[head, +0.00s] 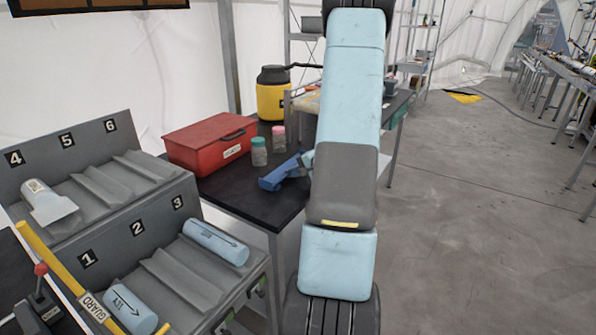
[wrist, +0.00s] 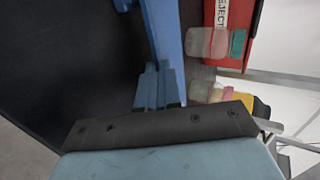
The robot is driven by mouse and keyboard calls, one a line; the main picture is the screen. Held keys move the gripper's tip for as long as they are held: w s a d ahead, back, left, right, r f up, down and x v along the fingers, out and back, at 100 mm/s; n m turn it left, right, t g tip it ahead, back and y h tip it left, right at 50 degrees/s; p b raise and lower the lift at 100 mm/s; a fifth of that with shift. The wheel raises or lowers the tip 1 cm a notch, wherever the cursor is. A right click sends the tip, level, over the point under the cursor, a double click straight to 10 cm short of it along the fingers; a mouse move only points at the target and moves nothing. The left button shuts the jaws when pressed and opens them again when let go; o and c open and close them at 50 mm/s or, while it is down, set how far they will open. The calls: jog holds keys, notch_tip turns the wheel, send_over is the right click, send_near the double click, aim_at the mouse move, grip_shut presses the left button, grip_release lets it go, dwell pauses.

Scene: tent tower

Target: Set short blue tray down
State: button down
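The short blue tray (head: 271,182) is over the dark tabletop (head: 232,195) in the head view, left of my arm. I cannot tell whether its underside touches the table. My gripper (head: 301,164) meets the tray's right end. In the wrist view the tray (wrist: 165,32) runs up from my gripper (wrist: 160,85), whose two pale blue fingers are close together on its near end. Much of the tray lies outside the wrist view.
A red box (head: 211,143) labelled as reject stands behind the tray. Two small jars, green-lidded (head: 259,152) and pink-lidded (head: 278,139), stand close by. A yellow cooler (head: 272,94) is farther back. A numbered grey rack (head: 110,170) with cylinders is at left.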

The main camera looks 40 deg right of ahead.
jog(key=c, duration=1.6)
grip_release()
